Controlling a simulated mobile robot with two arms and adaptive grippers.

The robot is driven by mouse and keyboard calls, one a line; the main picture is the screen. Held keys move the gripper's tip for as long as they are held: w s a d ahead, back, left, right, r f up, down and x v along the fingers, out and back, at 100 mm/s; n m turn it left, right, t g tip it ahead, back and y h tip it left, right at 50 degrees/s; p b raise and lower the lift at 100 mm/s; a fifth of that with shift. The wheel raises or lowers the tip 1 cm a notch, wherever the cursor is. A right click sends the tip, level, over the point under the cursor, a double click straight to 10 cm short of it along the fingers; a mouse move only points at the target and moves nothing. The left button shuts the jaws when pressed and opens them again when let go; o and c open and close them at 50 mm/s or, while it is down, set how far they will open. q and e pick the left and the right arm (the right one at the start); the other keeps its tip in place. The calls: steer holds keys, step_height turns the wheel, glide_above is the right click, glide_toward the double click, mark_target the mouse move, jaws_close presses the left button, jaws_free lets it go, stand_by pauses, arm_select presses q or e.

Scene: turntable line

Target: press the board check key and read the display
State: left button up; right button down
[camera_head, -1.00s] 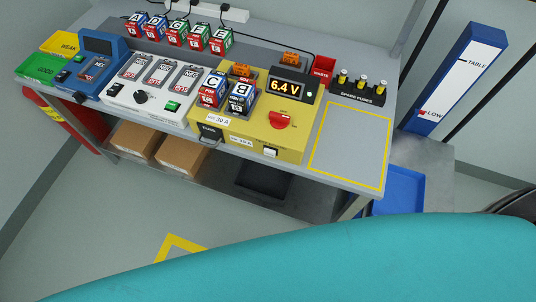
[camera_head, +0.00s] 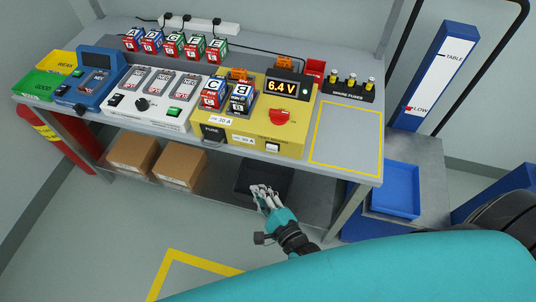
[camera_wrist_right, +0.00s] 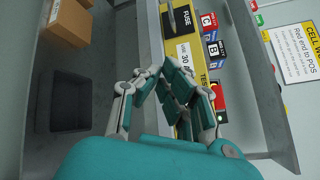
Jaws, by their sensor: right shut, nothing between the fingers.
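The yellow test board (camera_head: 255,125) stands on the table and also shows in the wrist view (camera_wrist_right: 183,52). Its display (camera_head: 276,88) is lit and reads 6.4 V. A white key (camera_head: 273,146) is on its lower front, possibly the board check key; its label is too small to read. A red knob (camera_head: 280,116) sits above it. Cells C (camera_head: 211,92) and B (camera_head: 240,96) stand in the board. My right gripper (camera_head: 258,191) is shut and empty, below and in front of the table edge, apart from the key. My left gripper is not in view.
A blue tester (camera_head: 90,85) and a white charger-like unit (camera_head: 150,108) stand left of the board. Several lettered cells are behind. A yellow-outlined area (camera_head: 345,135) at right is bare. Below are cardboard boxes (camera_head: 180,165) and a dark bin (camera_head: 268,178). A fuse rack (camera_head: 347,90) stands behind.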

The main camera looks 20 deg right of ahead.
mark_target(272, 148)
step_height(272, 148, up, 3)
steer(key=shift+w+a+f+m+t, duration=0.15)
steer(key=shift+m+t, duration=0.25)
steer(key=shift+m, duration=0.5)
steer(key=w+d+b, duration=0.1)
steer(key=w+d, duration=0.4)
steer(key=w, duration=0.2)
steer(key=shift+w+b, duration=0.15)
steer(key=shift+b, duration=0.25)
stand_by(0.7)
steer(key=shift+w+d, duration=0.25)
steer(key=shift+w, duration=0.1)
